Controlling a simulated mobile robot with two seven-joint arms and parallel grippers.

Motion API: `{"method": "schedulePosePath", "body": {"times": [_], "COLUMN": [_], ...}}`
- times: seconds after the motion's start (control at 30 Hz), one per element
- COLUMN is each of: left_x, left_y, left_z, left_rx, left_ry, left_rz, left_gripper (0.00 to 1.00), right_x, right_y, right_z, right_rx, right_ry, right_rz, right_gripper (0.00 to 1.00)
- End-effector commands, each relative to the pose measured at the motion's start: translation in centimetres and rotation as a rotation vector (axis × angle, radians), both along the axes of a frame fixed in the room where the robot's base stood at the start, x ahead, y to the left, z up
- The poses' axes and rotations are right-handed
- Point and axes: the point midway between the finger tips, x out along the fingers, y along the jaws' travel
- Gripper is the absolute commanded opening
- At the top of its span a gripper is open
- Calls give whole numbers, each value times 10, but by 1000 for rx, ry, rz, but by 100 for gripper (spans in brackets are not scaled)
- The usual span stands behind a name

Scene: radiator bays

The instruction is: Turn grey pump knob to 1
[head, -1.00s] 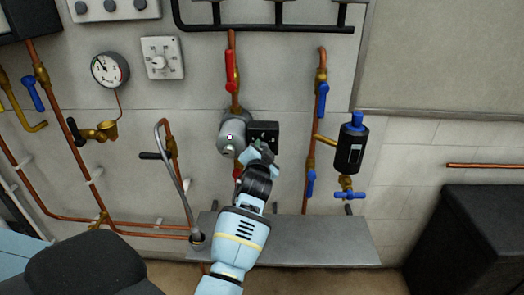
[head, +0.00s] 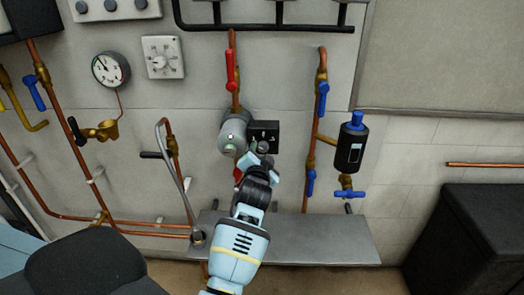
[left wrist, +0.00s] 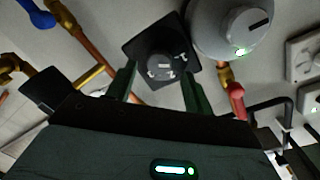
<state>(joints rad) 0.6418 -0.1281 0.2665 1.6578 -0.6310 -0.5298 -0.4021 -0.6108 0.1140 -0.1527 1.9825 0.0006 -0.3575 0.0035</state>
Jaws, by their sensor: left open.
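The grey pump (head: 234,132) is a round grey body on the copper pipe below the red lever valve. It has a small lit light on its face. A black box (head: 264,128) sits at its right side. In the left wrist view this box (left wrist: 131,49) carries a dark grey round knob (left wrist: 160,66) with pale marks; I cannot read its setting surely. My left gripper (head: 257,163) is open, just below the box. In the left wrist view its two dark green fingers (left wrist: 158,88) stand apart on either side of the knob; contact is not clear. My right gripper is not in view.
The red lever (head: 229,72) is above the pump. A black cylinder with blue caps (head: 351,144) and blue valves stand to the right. A grey hose (head: 177,172) rises at the left. A grey shelf (head: 325,238) juts out below.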

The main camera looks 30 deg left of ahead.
Motion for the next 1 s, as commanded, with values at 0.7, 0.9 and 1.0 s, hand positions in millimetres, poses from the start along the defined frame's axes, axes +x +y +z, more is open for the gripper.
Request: {"method": "schedulePosePath", "body": {"times": [0.7,0.9,1.0], "left_x": [-38,-38,-38], "left_y": [-21,-21,-21], "left_z": [4,4,4], "left_rx": [-1,-1,-1], "left_ry": [0,0,0], "left_rz": [-1,-1,-1], "left_gripper": [52,52,52], "right_x": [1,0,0], "right_y": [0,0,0], "right_z": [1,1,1], "right_rx": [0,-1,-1], "right_ry": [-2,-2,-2], "right_rz": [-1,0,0], "right_gripper": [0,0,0]}}
